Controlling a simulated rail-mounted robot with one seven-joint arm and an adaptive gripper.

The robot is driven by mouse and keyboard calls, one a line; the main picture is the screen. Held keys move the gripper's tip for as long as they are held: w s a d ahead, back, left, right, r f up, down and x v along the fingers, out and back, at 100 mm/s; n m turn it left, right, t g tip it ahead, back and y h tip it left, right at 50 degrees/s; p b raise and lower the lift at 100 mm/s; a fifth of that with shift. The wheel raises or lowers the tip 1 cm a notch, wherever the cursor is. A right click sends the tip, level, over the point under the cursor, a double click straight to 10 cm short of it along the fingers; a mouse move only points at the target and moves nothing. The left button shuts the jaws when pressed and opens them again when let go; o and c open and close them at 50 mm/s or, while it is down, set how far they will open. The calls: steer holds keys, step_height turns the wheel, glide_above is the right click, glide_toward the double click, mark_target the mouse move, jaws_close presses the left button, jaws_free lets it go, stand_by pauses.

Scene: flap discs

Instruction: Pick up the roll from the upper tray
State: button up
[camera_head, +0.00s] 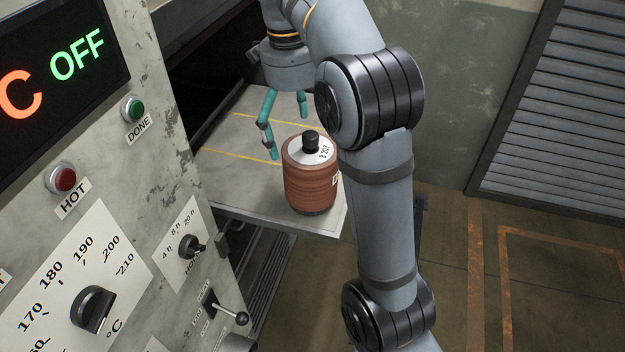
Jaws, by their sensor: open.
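The roll (311,180) is a reddish-brown ribbed cylinder with a white labelled top and a black knob. It stands upright near the front right corner of the upper tray (235,181), a grey plate with yellow lines. My gripper (288,130) has teal fingers and is open. It hangs over the tray, behind and to the left of the roll in the picture. The fingers hold nothing and look apart from the roll. My arm passes close to the right of the roll in the picture and hides part of the space behind it.
A control panel (150,160) with a red button (62,178), a green button (133,108), dials and a lever (226,308) stands at left. A dark opening lies behind the tray. The rear left of the tray is bare. Floor and a slatted shutter (560,110) are at right.

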mark_target(311, 161)
steer(key=f, duration=0.2)
steer(key=f+b, duration=0.1)
steer(key=f, duration=0.2)
steer(key=f+b, duration=0.1)
steer(key=f, duration=0.2)
steer(key=shift+w+d+f, duration=0.15)
steer(key=shift+w+d, duration=0.15)
steer(key=shift+d, duration=0.05)
steer(key=c, duration=0.4)
steer(key=shift+d, duration=0.1)
steer(key=c, duration=1.2)
steer(key=shift+c, duration=0.6)
steer(key=shift+r, duration=0.25)
